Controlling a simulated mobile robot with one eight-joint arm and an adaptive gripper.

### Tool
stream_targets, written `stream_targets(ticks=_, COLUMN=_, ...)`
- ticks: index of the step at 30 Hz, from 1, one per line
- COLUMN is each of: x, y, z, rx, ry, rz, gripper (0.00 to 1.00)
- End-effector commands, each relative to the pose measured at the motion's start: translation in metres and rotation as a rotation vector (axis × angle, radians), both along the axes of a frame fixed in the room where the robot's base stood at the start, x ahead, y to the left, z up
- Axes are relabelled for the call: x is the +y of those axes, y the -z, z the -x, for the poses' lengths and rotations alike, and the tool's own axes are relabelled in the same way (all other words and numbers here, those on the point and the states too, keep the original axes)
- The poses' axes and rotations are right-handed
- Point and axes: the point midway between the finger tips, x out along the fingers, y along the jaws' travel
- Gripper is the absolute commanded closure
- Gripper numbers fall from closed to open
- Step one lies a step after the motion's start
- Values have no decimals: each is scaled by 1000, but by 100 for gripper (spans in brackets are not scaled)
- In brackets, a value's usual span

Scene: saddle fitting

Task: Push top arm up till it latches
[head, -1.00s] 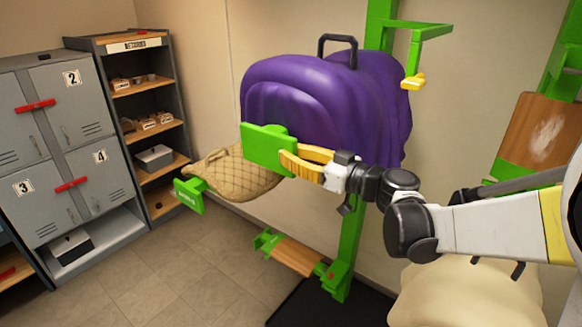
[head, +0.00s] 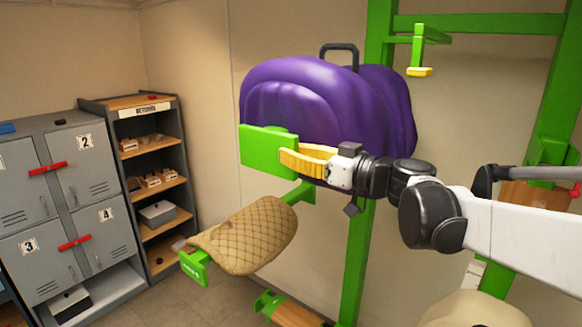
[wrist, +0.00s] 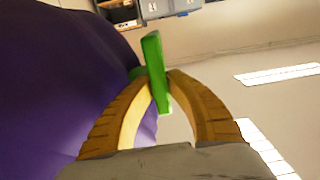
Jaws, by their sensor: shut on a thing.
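The top arm's green end plate (head: 268,150) is at the front of a purple-covered load (head: 325,110), which has a dark handle on top. My gripper (head: 292,158) is shut on the plate at its right side, with its yellow fingers level with the underside of the load. In the wrist view my gripper (wrist: 160,90) has the green plate (wrist: 155,70) edge-on between its fingertips, and the purple cover (wrist: 60,80) fills the left. A yellow-tipped green bracket (head: 420,55) hangs at upper right of the load. Where the top arm meets the post is mostly hidden.
A lower green arm carries a tan quilted pad (head: 245,237) below the load. A green post (head: 358,260) and crossbar (head: 490,23) stand behind. Grey lockers (head: 65,195) and a shelf unit (head: 155,180) are at left. Another bracket (head: 270,303) is low down.

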Motion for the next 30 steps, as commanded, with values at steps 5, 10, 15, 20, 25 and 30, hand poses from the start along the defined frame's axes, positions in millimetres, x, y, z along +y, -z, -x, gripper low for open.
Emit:
stream_targets(ticks=5, x=0, y=-26, z=-1, rx=0, ry=1, rz=-5, gripper=100)
stream_targets(ticks=10, x=0, y=-35, z=-1, rx=0, ry=1, rz=-4, gripper=100)
stream_targets(ticks=15, x=0, y=-37, z=-1, rx=0, ry=1, rz=-5, gripper=100)
stream_targets(ticks=20, x=0, y=-36, z=-1, rx=0, ry=1, rz=-5, gripper=100)
stream_targets(ticks=25, x=0, y=-36, z=-1, rx=0, ry=1, rz=-5, gripper=60)
stream_targets(ticks=30, x=0, y=-35, z=-1, rx=0, ry=1, rz=-2, gripper=60)
